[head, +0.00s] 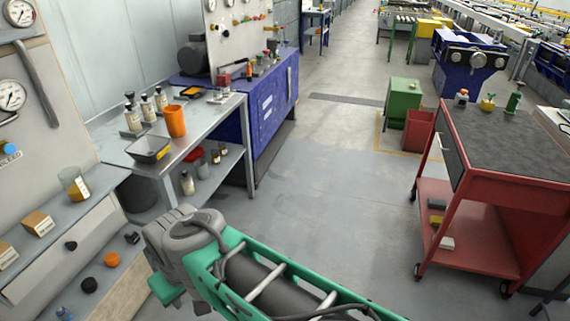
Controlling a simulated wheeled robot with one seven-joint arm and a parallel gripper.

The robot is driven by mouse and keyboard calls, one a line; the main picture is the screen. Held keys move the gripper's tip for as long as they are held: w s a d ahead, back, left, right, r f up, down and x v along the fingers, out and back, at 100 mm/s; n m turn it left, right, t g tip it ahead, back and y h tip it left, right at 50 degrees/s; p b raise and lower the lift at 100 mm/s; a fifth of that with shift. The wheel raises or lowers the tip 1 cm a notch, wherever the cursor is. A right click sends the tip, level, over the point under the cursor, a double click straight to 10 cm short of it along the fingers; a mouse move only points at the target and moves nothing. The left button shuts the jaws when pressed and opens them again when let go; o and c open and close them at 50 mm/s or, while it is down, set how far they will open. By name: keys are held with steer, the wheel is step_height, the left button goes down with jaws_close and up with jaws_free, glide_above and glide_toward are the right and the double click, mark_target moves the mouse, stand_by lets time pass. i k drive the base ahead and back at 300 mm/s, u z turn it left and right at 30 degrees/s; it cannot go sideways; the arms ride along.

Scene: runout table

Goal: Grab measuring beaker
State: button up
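The measuring beaker (75,184) is a clear vessel with amber liquid in its lower part. It stands upright on the upper grey shelf (95,182) at the left, near the wall panel. My arm, green and grey, crosses the lower middle, to the right of the beaker and apart from it. I cannot make out my gripper's fingers. Nothing covers the beaker.
A small cardboard box (38,223) is left of the beaker. The metal table (200,125) behind holds an orange cup (175,121), a grey tray (149,148) and several bottles. A red cart (513,171) stands right. The floor between is clear.

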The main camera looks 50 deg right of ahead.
mark_target(71, 178)
steer(key=z, duration=1.85)
steer(key=i, duration=3)
steer(key=u, duration=1.25)
steer(key=i, duration=1.05)
steer(key=u, duration=0.9)
